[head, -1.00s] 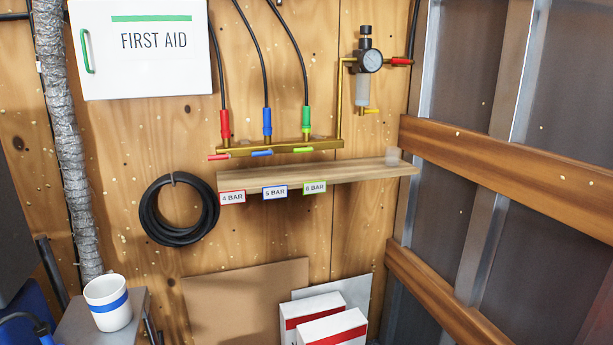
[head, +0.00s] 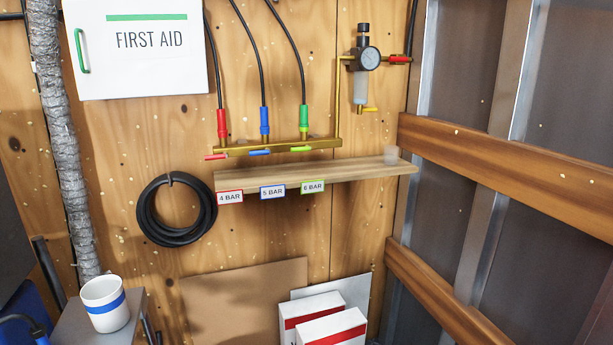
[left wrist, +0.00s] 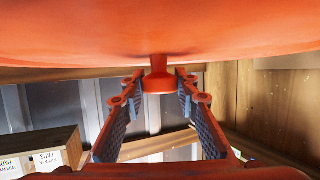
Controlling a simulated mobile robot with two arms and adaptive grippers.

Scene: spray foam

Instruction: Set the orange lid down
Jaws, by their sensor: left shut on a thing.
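The orange lid (left wrist: 150,35) fills the top of the left wrist view, with its broad surface close to the camera and its far rim out of frame. A short flared knob (left wrist: 158,76) projects from it. My left gripper (left wrist: 157,88) has its two fingers on either side of this knob, shut on it. The lid is not in the head view, and neither gripper shows there. What lies directly under the lid cannot be seen.
In the head view, a white cup with a blue band (head: 104,303) stands on a grey surface (head: 66,325) at lower left. White-and-red boxes (head: 334,329) stand at bottom centre. A wooden shelf (head: 330,172) is on the wall. An open-looking wooden box (left wrist: 50,146) shows in the wrist view.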

